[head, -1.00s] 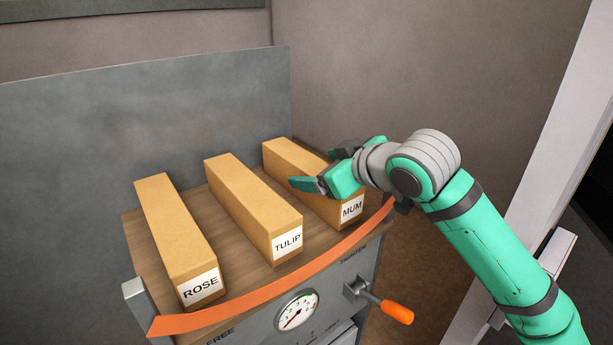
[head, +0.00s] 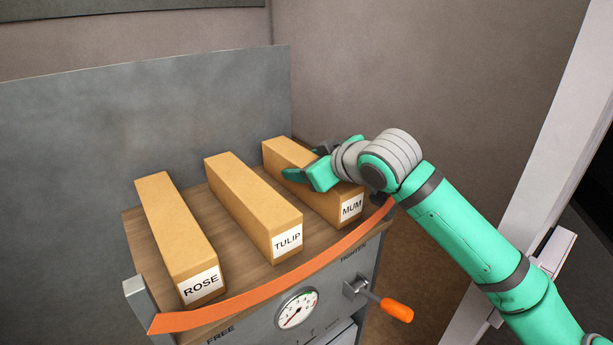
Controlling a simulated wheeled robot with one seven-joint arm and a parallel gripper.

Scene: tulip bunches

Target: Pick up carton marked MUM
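The carton marked MUM (head: 350,207) is a long tan box with a white label on its near end. It lies on the wooden top at the right of the row. My gripper (head: 301,163) is over the middle of this carton, with one finger by its left long edge and the other by its right edge. The fingers are apart, with the carton's top showing between them. I cannot tell whether they touch its sides. My wrist hides part of the carton's top and right side.
The TULIP carton (head: 250,205) lies close on the left, and the ROSE carton (head: 175,230) farther left. An orange strip (head: 275,283) runs along the front edge of the wooden top (head: 235,255). A grey panel (head: 150,115) stands behind. An orange-handled lever (head: 396,309) sticks out in front.

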